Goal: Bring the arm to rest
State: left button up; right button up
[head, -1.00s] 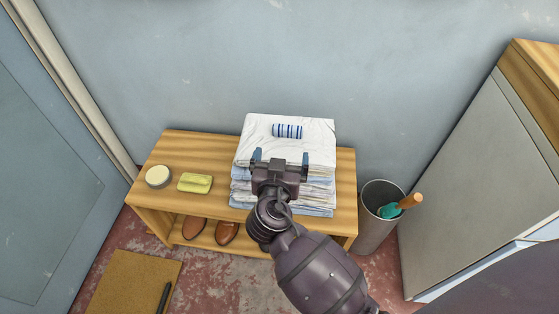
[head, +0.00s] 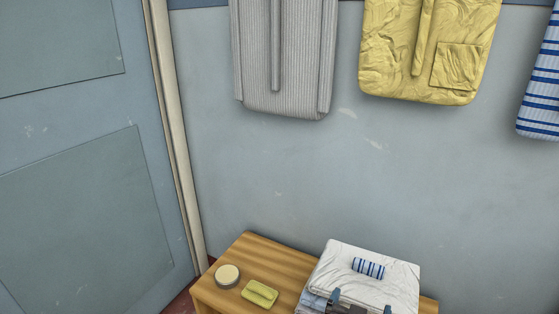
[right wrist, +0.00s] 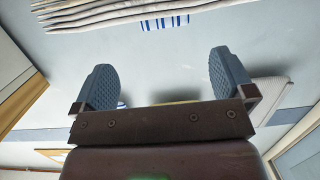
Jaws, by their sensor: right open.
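My right gripper (head: 361,303) shows at the bottom edge of the head view, in front of the folded laundry stack (head: 345,258). Its two blue-grey fingers stand wide apart. In the right wrist view the gripper (right wrist: 165,80) is open with nothing between the fingers. The rest of my right arm is below the head view's frame. A small blue-and-white striped roll (head: 368,268) lies on top of the stack, just beyond the fingers; it also shows at the top of the right wrist view (right wrist: 165,22). My left gripper is out of view.
The stack sits on a wooden bench (head: 262,258) with a round tin (head: 228,276) and a yellow-green soap-like block (head: 260,293). Grey (head: 285,60) and yellow (head: 430,50) garments hang on the wall above. A blue-grey door (head: 80,200) stands at left. The wall between is bare.

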pick_arm(q)
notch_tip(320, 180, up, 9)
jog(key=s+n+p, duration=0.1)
jog(key=p, duration=1.2)
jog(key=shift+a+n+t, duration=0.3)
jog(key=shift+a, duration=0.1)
pick_arm(e)
jog(key=s+d+n+g+y, duration=0.1)
jog(key=s+d+n+y, duration=0.2)
jog(key=s, duration=1.2)
jog(key=s+d+r+n+g+y, duration=0.1)
jog(key=s+d+n+y, duration=0.3)
jog(key=s, duration=1.2)
jog(key=shift+s+d+r+g+y, duration=0.2)
jog(key=shift+d+g+y, duration=0.15)
jog(key=shift+y, duration=0.25)
